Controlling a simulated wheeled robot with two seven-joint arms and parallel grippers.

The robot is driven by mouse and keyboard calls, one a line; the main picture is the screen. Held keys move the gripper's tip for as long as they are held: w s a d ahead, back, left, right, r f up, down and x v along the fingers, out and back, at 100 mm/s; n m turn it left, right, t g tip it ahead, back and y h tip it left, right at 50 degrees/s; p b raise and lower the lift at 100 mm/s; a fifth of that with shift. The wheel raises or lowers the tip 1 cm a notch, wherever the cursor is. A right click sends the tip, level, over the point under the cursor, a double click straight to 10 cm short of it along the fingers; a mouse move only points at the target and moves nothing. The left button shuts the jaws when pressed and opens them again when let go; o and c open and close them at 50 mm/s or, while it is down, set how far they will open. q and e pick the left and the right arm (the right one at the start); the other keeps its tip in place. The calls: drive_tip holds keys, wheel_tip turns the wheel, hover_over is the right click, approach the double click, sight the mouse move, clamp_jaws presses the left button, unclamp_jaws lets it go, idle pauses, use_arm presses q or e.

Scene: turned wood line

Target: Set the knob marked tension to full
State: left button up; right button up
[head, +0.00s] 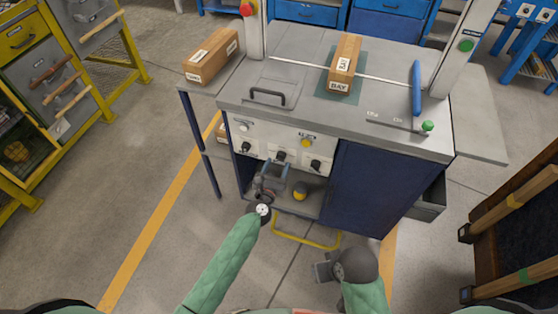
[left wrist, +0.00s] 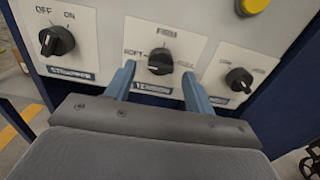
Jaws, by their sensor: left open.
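The tension knob (left wrist: 160,62) is black and sits on a white plate, in the middle of three knobs in the left wrist view. My left gripper (left wrist: 158,76) is open, with one blue finger on each side below the knob; contact is not clear. In the head view my left gripper (head: 273,178) is in front of the panel. My right gripper (head: 324,269) hangs low, away from the panel.
The strapper knob (left wrist: 56,41) with off and on marks is at the left, another knob (left wrist: 239,80) at the right. A yellow button (left wrist: 254,5) is above. A yellow bar (head: 306,240) is below the panel.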

sight(281, 157)
use_arm(q)
drive_tip(key=shift+x, duration=1.3)
use_arm(e)
drive_tip(key=shift+s+d+r, duration=0.2)
drive_tip(key=shift+d+r, duration=0.05)
drive_tip(key=shift+d, duration=0.1)
use_arm(q)
drive_tip(key=c, duration=1)
